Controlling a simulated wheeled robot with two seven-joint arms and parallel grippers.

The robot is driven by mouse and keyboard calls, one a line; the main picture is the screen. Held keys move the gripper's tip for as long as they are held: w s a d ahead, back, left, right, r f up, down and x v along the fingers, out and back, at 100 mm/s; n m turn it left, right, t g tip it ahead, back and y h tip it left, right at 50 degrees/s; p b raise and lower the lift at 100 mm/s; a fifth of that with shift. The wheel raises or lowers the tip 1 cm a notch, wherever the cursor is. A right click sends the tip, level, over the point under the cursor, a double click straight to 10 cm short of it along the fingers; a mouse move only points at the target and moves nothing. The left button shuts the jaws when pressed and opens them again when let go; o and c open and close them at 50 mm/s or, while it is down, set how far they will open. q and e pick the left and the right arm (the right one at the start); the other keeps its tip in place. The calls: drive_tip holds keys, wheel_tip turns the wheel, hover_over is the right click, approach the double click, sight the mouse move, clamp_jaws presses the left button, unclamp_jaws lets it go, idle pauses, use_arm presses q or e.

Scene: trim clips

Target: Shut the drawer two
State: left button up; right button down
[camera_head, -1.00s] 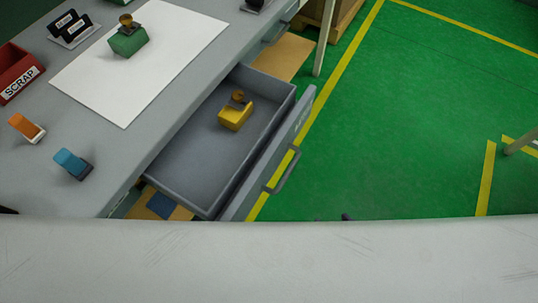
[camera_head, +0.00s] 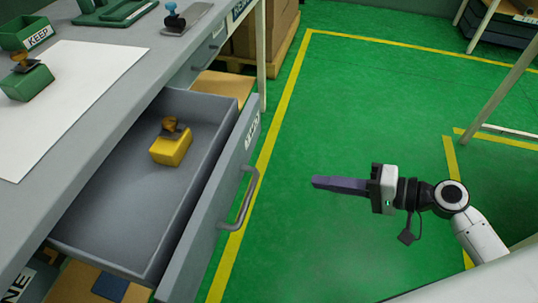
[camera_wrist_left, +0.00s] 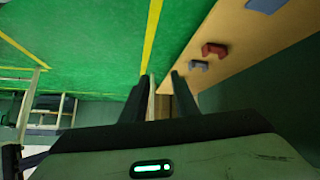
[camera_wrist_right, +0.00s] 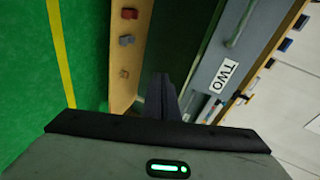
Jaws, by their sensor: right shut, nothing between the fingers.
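The drawer (camera_head: 150,245) is pulled open from the grey desk, with a yellow stamp-like item (camera_head: 171,147) inside. Its front carries a bar handle (camera_head: 243,205) and a label too slanted to read in the head view. My right gripper (camera_head: 318,182) is shut and empty. It is to the right of the drawer front, pointing at it, apart from the handle. My left gripper (camera_wrist_left: 160,90) is outside the head view; its fingers are apart in the left wrist view.
The desk top (camera_head: 120,50) holds a white sheet (camera_head: 70,90), a green stamp (camera_head: 27,80) and a KEEP tray (camera_head: 28,32). A wooden shelf (camera_wrist_right: 125,55) with small items lies below. Green floor (camera_head: 340,110) is open right of the drawer; table legs stand farther right.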

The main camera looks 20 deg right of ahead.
wheel_tip(320, 180, up, 9)
drive_tip(key=d+y+b, duration=0.1)
drive_tip(key=y+b, duration=0.2)
drive_tip(key=y, duration=0.1)
approach(252, 134)
drive_tip(key=shift+y, duration=0.3)
drive_tip(key=x, duration=0.5)
drive_tip(key=shift+w+a+f+p, duration=0.1)
drive_tip(key=shift+w+f+p, duration=0.2)
drive_tip(key=shift+p, duration=0.1)
drive_tip(key=shift+w+a, duration=0.2)
drive_tip(key=shift+a, duration=0.25)
